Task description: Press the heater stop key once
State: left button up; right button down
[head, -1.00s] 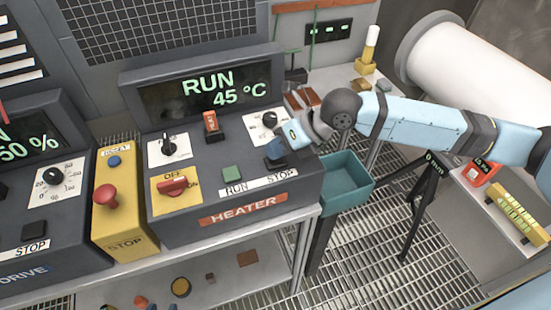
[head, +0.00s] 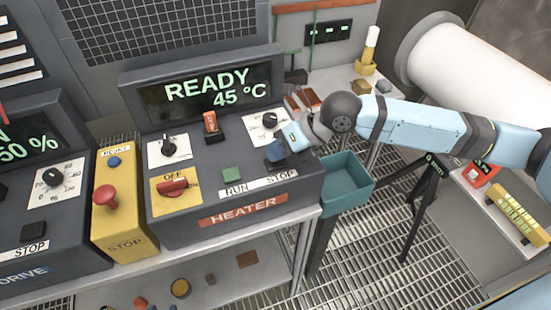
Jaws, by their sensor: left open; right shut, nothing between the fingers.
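The heater panel (head: 300,198) is a dark sloped box with a red HEATER label. Its display (head: 211,92) reads READY and 45 °C. A green RUN key (head: 232,174) sits left of the stop key position. My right gripper (head: 274,152) is shut and empty, coming in from the right. Its blue tip is right over the STOP label (head: 281,178) and hides the stop key. I cannot tell whether the tip touches the key. My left gripper is not in view.
A red OFF/ON switch (head: 172,187), a knob (head: 168,144) and an orange rocker (head: 210,124) share the panel. A yellow box with a red stop button (head: 105,197) stands left. A teal bin (head: 346,190) hangs at the right edge.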

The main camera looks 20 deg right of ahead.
jog(key=shift+r+p, duration=0.5)
jog(key=shift+r, duration=0.25)
notch_tip(320, 180, up, 5)
jog(key=p, duration=0.4)
jog(key=shift+r, duration=0.1)
dwell(0.4)
